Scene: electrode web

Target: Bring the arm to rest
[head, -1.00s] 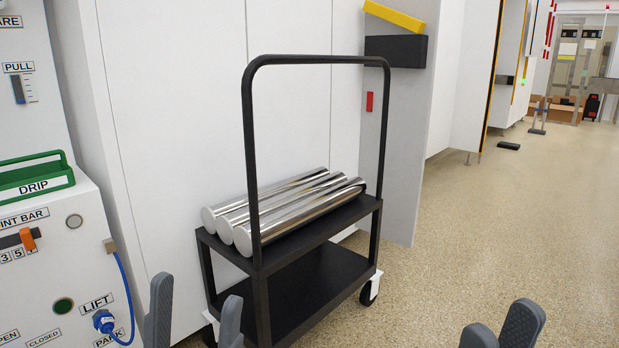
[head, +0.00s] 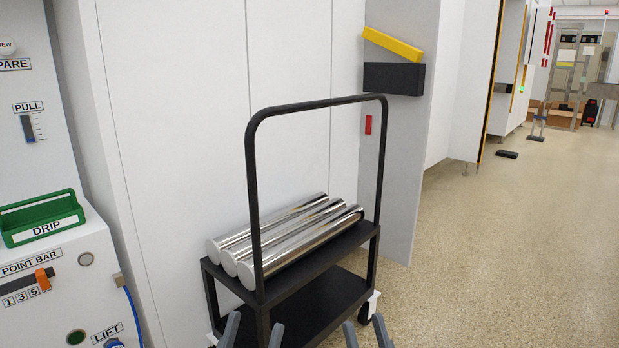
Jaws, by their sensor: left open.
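My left gripper (head: 253,333) shows at the bottom edge, in front of the black cart. Its two grey fingertips stand apart with nothing seen between them. My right gripper (head: 366,334) is to its right at the bottom edge, near the cart's right wheel in the picture. Its two fingertips are also apart, with nothing seen between them. Only the finger ends show; the rest of both arms is below the frame.
A black cart (head: 320,292) with a tall handle carries three shiny metal rolls (head: 300,240). A labelled machine panel (head: 60,290) with a green tray (head: 42,217) stands at left. A white wall is behind the cart. The speckled floor (head: 520,250) at right is open.

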